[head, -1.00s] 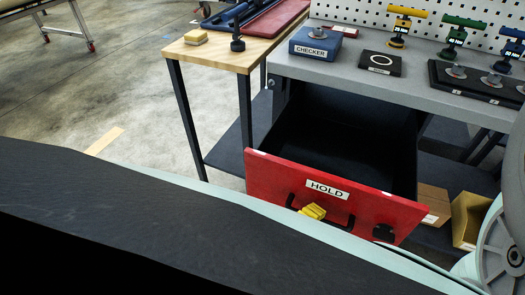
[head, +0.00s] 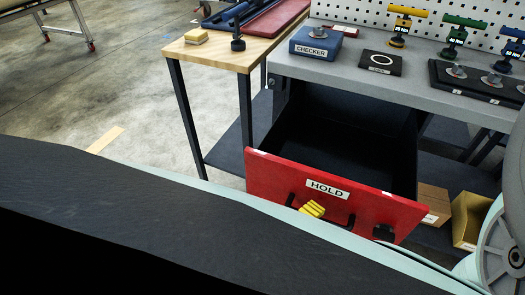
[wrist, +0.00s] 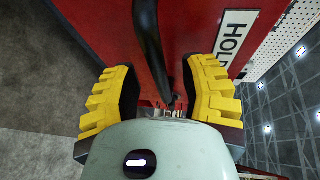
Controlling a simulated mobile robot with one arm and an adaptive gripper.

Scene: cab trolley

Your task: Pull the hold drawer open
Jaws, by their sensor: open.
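The hold drawer (head: 370,205) has a red front with a white HOLD label (head: 327,189). It stands pulled out from under the grey bench, and its dark interior shows and looks empty. Its black bar handle (head: 347,222) is on the front below the label. My gripper (wrist: 160,95) is open at the handle. In the wrist view the handle (wrist: 150,40) runs between the two yellow fingers, with gaps on both sides. In the head view one yellow fingertip (head: 312,209) shows in front of the handle; my arm hides the rest.
A wooden side table (head: 215,52) stands left of the bench (head: 400,85). A checker box (head: 315,43) and several coloured-handled tools are on the bench. Cardboard boxes (head: 433,203) sit low to the right.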

